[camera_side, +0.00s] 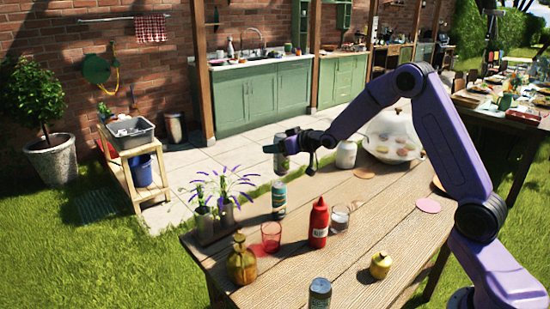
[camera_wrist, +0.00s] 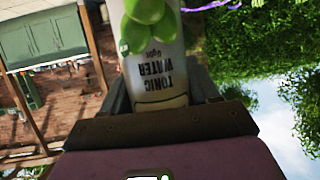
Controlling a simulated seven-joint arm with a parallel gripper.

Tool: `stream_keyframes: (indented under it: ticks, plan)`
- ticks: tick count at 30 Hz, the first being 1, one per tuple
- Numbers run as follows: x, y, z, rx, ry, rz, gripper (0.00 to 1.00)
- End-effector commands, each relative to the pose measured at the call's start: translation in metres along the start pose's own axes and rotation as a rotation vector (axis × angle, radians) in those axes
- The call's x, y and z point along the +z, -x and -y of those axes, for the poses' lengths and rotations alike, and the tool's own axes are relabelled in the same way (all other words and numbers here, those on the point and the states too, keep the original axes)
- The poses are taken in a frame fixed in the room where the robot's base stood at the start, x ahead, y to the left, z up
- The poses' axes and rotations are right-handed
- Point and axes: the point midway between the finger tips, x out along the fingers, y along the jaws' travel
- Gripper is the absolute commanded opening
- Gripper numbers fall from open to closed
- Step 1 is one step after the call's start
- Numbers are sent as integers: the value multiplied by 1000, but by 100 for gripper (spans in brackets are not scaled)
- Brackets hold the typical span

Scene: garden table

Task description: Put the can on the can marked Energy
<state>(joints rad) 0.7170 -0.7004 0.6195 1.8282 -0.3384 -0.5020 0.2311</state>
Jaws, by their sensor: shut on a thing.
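My gripper (camera_side: 292,143) is shut on a can (camera_side: 280,157) and holds it up off the table, roughly upright. In the wrist view, this can (camera_wrist: 158,70) is pale with green fruit and the words "Tonic Water", appearing upside down. A teal can (camera_side: 279,200) stands upright on the table just below the held can in the side view, with a small gap between them in the picture. Another can with a dark blue body (camera_side: 319,295) stands at the table's front edge, partly cut off. The Energy marking cannot be read on either standing can.
Lavender in a planter (camera_side: 222,210) stands left of the teal can. A red glass (camera_side: 271,237), a ketchup bottle (camera_side: 319,222), a clear glass (camera_side: 340,218) and an amber bottle (camera_side: 242,262) stand nearer. A white jar (camera_side: 346,154) and glass dome (camera_side: 390,135) are behind. The table's right side is mostly free.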

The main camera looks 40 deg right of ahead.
Motion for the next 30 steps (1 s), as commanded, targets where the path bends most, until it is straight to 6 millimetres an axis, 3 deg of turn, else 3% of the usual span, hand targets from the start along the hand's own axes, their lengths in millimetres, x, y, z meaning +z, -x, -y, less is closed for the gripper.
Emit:
stream_keyframes:
  ticks: [8,15,28,29,30]
  plan:
    - [8,-17,-3,0,0,-3,20]
    - [34,-28,-3,0,0,-3,20]
    - [39,-30,-3,0,1,-3,20]
    - [40,-30,-3,0,1,0,63]
    - [40,-30,-3,0,1,-1,76]
